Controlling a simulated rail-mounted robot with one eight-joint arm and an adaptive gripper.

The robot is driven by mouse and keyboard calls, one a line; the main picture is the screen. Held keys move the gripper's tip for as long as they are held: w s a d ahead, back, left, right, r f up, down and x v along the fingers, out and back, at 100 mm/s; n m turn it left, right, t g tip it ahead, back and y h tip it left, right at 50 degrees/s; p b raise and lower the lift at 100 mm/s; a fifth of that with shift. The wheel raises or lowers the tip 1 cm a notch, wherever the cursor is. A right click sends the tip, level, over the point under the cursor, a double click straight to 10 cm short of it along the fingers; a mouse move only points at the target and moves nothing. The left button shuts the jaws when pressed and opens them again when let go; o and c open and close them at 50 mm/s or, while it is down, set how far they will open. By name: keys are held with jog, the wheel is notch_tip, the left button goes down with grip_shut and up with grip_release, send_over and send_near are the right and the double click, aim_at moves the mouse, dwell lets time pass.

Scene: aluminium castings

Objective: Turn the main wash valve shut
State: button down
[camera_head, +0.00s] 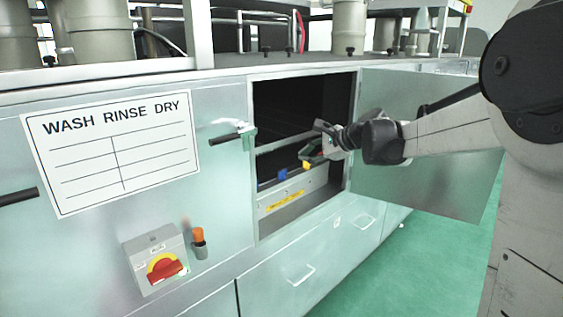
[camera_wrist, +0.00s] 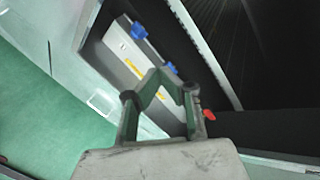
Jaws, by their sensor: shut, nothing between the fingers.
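Small coloured handles sit along a metal panel inside the open cabinet bay. A blue handle (camera_head: 282,175) shows in the head view. The wrist view shows a blue handle (camera_wrist: 139,31), a second blue piece partly behind the fingers, and a red handle (camera_wrist: 209,114) just right of the fingers. I cannot read which one is the main wash valve. My gripper (camera_head: 310,160) is at the bay's opening, over the panel. In the wrist view my gripper (camera_wrist: 158,73) is shut and empty, its tips in front of the panel; contact with any handle cannot be told.
The bay door (camera_head: 430,150) stands open at right, behind my arm. A black door handle (camera_head: 224,139) juts out left of the bay. A red rotary switch (camera_head: 165,270) and a "WASH RINSE DRY" sign (camera_head: 115,150) are at left. Green floor (camera_head: 360,290) is clear below.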

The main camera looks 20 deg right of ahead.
jog(key=w+d+f+m+t+y+b, duration=0.15)
jog(key=w+d+f+m, duration=0.3)
jog(key=d, duration=0.45)
jog(key=w+d+f+m+t+b, duration=0.2)
jog(key=w+d+f+m+t, duration=0.15)
jog(key=w+d+f, duration=0.35)
jog(key=w+d+f+m+t+y+b, duration=0.1)
jog(key=w+d+f+m, duration=0.3)
jog(key=d, duration=0.6)
jog(key=b+x, duration=0.2)
jog(key=x, duration=1.2)
jog(key=shift+d+r+m, duration=0.25)
jog(key=shift+r+m, duration=0.05)
jog(key=shift+m, duration=0.1)
jog(key=shift+d+h, duration=0.15)
jog(key=shift+h, duration=0.3)
